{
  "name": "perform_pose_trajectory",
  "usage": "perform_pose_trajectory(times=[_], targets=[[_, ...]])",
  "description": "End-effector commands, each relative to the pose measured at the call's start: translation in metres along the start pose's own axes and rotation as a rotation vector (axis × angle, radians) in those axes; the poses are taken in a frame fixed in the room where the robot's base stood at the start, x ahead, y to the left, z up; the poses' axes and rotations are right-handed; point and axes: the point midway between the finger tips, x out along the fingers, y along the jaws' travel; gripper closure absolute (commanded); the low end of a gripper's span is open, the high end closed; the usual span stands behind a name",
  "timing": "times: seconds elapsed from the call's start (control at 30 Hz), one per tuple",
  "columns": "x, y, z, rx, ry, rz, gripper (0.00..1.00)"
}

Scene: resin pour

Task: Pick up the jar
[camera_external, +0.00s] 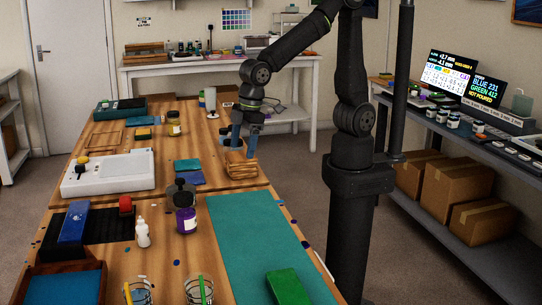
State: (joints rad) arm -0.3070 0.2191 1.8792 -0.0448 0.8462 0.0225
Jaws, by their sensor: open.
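My gripper (244,140) points down over the wooden tray-like piece (243,172) near the right edge of the table; its blue fingers are apart. Whether they touch the wood I cannot tell. One jar with a purple body and pale label (186,220) stands upright at the middle of the table, in front of my gripper and to its left. Another jar with a yellowish label and dark lid (174,124) stands farther back, left of my gripper. Which jar the task means is not clear from the picture.
A dark round object (180,190) stands just behind the purple jar. A white squeeze bottle (142,233) is to its left. A white scale-like device (110,172), a teal mat (262,245) and two cups with sticks (199,290) occupy the table. A white cylinder (210,100) stands at the back.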

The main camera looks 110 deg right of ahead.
Motion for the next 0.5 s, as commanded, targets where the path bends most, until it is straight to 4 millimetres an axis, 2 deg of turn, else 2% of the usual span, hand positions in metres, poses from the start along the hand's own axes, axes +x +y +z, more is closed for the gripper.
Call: perform_pose_trajectory(times=[0.03,0.27,0.5], targets=[[-0.021,0.001,-0.006,0.000,0.010,0.000,0.25],[-0.104,0.004,-0.022,0.001,0.008,0.000,0.25],[-0.094,0.074,-0.050,0.169,0.039,0.040,0.25]])
